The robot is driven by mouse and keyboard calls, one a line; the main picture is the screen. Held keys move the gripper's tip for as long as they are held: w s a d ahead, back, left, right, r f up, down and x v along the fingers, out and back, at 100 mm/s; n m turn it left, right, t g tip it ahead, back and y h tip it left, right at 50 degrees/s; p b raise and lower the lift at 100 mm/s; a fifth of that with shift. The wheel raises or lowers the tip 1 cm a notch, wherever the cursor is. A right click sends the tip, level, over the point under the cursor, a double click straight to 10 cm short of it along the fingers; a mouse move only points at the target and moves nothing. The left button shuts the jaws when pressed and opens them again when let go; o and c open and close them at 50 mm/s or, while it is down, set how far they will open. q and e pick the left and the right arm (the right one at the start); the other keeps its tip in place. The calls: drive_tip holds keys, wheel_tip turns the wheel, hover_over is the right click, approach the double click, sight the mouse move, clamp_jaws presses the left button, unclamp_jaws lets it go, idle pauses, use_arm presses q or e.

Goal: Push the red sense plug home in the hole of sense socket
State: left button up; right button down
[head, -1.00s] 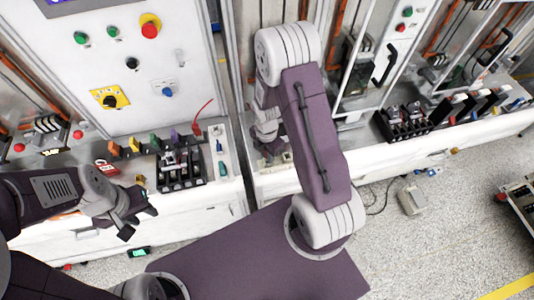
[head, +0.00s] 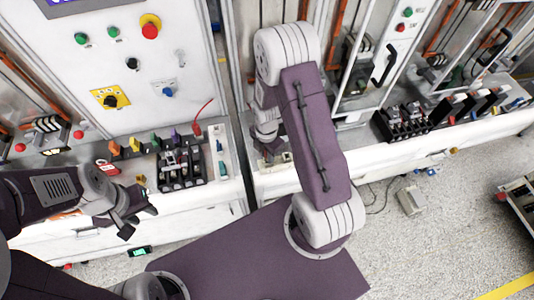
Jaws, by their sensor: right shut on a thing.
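My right gripper (head: 268,148) is low at the bench edge, left of my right arm's forearm. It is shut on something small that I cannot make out. A small cream block (head: 287,157) sits on the bench right beside it. A red plug-like piece (head: 197,130) with a thin curved red lead stands on the left bench, apart from both grippers. I cannot tell whether it is the sense plug. I cannot pick out the sense socket's hole. My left gripper (head: 137,220) is open and empty, in front of the left bench.
A black rack of breakers (head: 180,168) stands on the left bench, with coloured pieces behind it. A red tag (head: 107,167) lies left of it. Another black rack (head: 403,122) stands on the right bench. A tall control panel (head: 140,60) rises behind the left bench.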

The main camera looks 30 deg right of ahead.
drive_tip(key=shift+f+b, duration=0.45)
drive_tip(key=shift+f, duration=0.25)
drive_tip(key=c, duration=1.1)
unclamp_jaws()
wheel_tip(320, 180, up, 9)
drive_tip(key=shift+r+b, duration=0.1)
drive_tip(key=shift+b, duration=0.6)
